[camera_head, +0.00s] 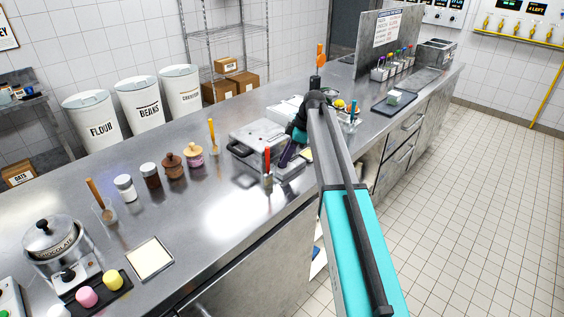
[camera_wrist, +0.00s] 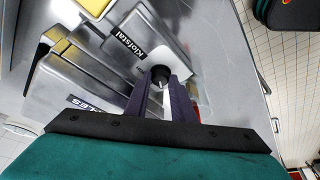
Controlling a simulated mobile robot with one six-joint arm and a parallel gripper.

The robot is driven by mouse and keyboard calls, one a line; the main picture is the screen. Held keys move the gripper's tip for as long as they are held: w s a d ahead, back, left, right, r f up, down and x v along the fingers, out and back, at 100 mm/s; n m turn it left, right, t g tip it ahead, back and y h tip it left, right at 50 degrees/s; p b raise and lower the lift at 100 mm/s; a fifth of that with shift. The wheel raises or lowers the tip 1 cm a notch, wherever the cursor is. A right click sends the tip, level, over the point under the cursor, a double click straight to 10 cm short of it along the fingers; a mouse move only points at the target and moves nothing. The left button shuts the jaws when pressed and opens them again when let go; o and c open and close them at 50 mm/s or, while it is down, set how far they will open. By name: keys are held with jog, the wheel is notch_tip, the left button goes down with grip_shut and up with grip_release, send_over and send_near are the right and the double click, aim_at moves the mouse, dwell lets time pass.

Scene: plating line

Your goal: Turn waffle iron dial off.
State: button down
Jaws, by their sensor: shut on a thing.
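The waffle iron (camera_head: 252,136) is a grey metal box with a black handle on the worktop, left of my arm in the head view. In the wrist view its grey body (camera_wrist: 85,72) fills the left and carries a "Klofstal" label. A round black dial (camera_wrist: 159,73) shows at the tips of my gripper's dark purple fingers. My gripper (camera_wrist: 160,84) is shut on this dial, one finger on each side. In the head view my gripper (camera_head: 287,152) is small and partly dark beside the iron's front. The dial's pointer and markings cannot be read.
A holder with a red-handled tool (camera_head: 267,163) stands close to the gripper. Jars (camera_head: 152,176) and a holder with an orange-handled tool (camera_head: 212,135) stand to the left. The worktop's front edge (camera_head: 240,262) is clear near the iron.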

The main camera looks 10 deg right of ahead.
jog(key=shift+s+f+n, duration=0.1)
jog(key=shift+n, duration=0.3)
jog(key=c, duration=1.5)
grip_release()
jog(key=shift+d+r+b, duration=0.25)
jog(key=shift+r+b, duration=0.1)
jog(key=shift+r, duration=0.25)
jog(key=b+v, duration=0.1)
jog(key=v, duration=0.5)
jog(key=b+v, duration=0.2)
jog(key=v, duration=0.4)
jog(key=shift+w+d+r, duration=0.15)
jog(key=shift+w+r, duration=0.05)
jog(key=shift+r, duration=0.05)
